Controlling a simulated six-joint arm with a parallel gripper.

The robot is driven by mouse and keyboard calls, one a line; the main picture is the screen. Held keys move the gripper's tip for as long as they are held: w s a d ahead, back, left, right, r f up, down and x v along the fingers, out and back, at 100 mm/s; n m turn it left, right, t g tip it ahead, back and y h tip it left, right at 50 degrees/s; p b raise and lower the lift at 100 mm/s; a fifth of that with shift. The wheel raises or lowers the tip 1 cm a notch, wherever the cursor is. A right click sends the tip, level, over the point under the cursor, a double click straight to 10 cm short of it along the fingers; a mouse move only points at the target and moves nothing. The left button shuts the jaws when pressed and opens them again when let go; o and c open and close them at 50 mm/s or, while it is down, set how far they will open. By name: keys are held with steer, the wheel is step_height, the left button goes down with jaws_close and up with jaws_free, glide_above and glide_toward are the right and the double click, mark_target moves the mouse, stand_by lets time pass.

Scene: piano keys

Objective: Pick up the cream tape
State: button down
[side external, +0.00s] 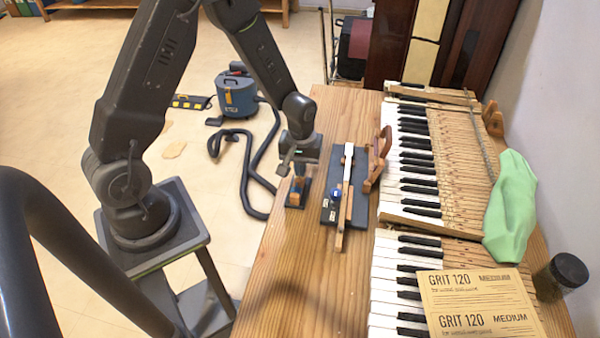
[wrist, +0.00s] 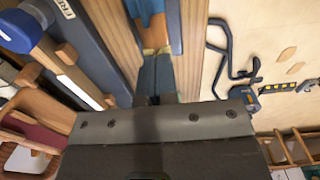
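I cannot pick out a cream tape for certain in either view. My gripper (side external: 290,160) points down over the left edge of the wooden bench (side external: 300,260), above a small dark stand with an orange-brown and blue piece (side external: 296,192). In the wrist view, my gripper's dark fingers (wrist: 156,58) appear close together.
A dark jig (side external: 331,207) with a piano key and blue knob lies right of my gripper, then a wooden plane (side external: 374,162) and the keyboard (side external: 410,180). Sandpaper sheets (side external: 478,302), a green cloth (side external: 510,210) and a dark jar (side external: 561,276) are farther right.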

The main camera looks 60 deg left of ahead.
step_height(320, 180, up, 4)
steer(key=shift+r, duration=0.25)
steer(key=s+a+r, duration=0.6)
steer(key=a+r, duration=0.1)
steer(key=a, duration=0.2)
steer(key=shift+s+a, duration=0.25)
steer(key=shift+a, duration=0.1)
steer(key=shift+r, duration=1.35)
steer(key=shift+r, duration=1.4)
